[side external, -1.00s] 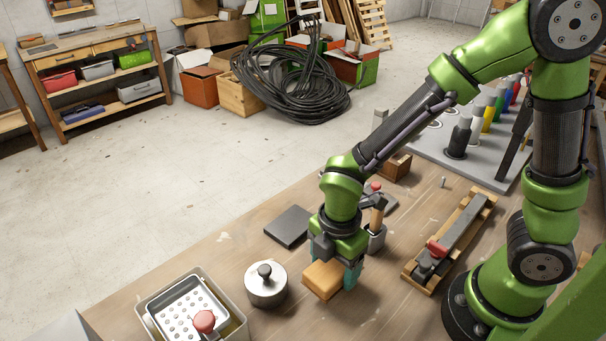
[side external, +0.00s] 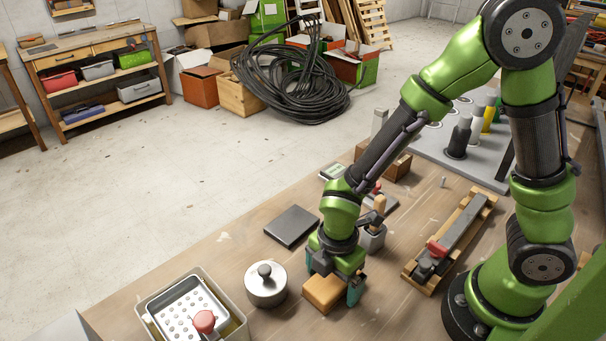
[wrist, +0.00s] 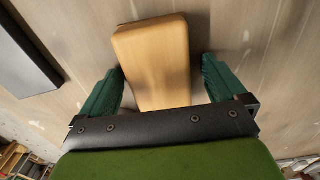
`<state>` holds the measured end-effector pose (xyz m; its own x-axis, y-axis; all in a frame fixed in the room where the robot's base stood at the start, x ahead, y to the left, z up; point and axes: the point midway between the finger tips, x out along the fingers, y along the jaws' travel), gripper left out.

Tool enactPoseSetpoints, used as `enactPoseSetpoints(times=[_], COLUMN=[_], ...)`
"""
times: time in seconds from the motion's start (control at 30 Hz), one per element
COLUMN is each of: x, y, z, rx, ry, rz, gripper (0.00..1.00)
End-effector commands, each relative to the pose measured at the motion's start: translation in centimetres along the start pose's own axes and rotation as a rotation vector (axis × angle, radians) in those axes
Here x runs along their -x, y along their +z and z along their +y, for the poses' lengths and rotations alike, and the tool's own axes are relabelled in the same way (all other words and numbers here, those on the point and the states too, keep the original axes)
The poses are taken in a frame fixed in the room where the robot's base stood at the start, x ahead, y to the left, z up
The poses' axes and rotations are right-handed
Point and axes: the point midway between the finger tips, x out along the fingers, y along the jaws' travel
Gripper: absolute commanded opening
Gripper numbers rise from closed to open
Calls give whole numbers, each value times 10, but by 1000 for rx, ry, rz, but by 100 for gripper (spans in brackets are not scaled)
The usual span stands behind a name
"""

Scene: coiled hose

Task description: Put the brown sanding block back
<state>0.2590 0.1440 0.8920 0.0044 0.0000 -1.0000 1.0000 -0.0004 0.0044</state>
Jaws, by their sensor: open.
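A tan-brown block (side external: 324,292) with rounded edges, which I take as the sanding block, sits low at the bench top. My gripper (side external: 338,290) is over it, pointing down, with its green fingers on either side. In the wrist view, the block (wrist: 155,60) lies between the open fingers of my gripper (wrist: 163,85), with a narrow gap at each side. Its near end is hidden behind the gripper's dark bar. Whether its underside rests fully on the bench is hard to tell.
A lidded metal pot (side external: 266,286) stands just left of the block. A dark flat slab (side external: 291,227) lies behind it. A hammer in a grey holder (side external: 371,238) stands close behind my gripper. A wooden-framed tool (side external: 447,243) lies right.

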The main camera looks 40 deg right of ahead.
Motion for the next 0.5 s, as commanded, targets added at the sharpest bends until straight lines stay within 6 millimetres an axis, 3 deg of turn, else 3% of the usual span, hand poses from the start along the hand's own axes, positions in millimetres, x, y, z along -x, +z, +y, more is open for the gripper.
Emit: enactPoseSetpoints(times=[0.27, 0.5], x=[10, 59], y=[0, 0], z=[1, 2], rx=[0, -2], ry=[4, 9], rz=[2, 4], gripper=[98, 98])
